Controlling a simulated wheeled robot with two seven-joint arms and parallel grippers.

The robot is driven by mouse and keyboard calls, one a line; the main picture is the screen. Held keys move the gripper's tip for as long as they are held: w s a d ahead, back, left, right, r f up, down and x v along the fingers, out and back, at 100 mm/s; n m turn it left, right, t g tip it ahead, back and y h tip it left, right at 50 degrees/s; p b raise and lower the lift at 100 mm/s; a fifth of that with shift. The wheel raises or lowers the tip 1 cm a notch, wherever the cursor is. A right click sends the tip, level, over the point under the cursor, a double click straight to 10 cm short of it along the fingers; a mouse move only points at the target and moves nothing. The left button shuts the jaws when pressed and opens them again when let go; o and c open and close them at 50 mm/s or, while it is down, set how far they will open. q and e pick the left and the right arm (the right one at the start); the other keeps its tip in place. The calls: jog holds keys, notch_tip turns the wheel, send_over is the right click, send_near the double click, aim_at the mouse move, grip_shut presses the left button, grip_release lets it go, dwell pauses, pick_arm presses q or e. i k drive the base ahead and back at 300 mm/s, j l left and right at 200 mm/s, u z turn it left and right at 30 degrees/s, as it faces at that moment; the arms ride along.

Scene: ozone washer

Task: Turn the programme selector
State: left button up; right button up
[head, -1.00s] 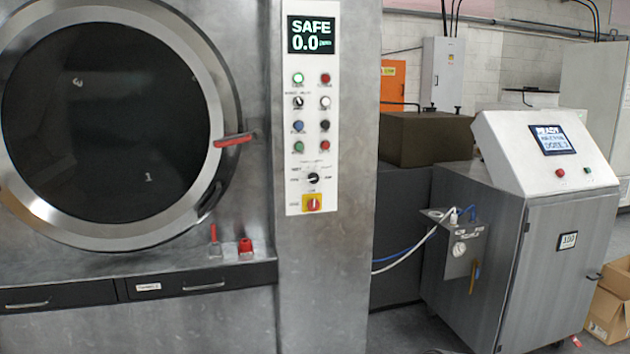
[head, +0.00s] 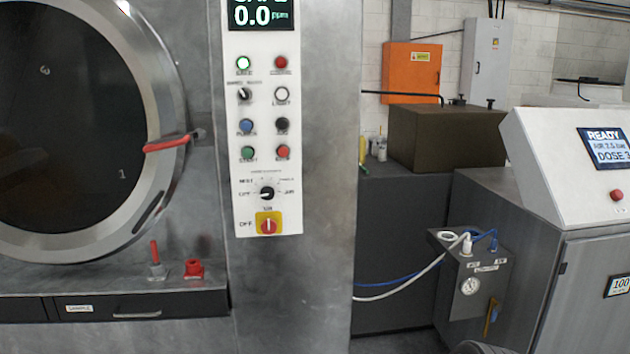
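The programme selector (head: 267,193) is a black rotary knob with a pale pointer, low on the white control panel (head: 290,215). Small position labels surround it; the pointer appears to lie towards the left, near a label that seems to read OFF. A red and yellow isolator switch (head: 268,224) sits just below it. Neither of my grippers is in view, and nothing touches the selector.
The washer's round door (head: 130,235) with its red handle (head: 168,143) is left of the panel. A dosing cabinet (head: 590,265) and hoses (head: 400,282) stand on the right.

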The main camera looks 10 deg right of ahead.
aim_at(266, 192)
jog(key=i+l, duration=0.15)
jog(key=l, duration=0.2)
jog(key=i+l, duration=0.15)
jog(key=l, duration=0.2)
jog(key=i+l, duration=0.15)
jog(key=l, duration=0.15)
jog(key=i+l, duration=0.15)
jog(key=l, duration=0.2)
jog(key=u, duration=0.05)
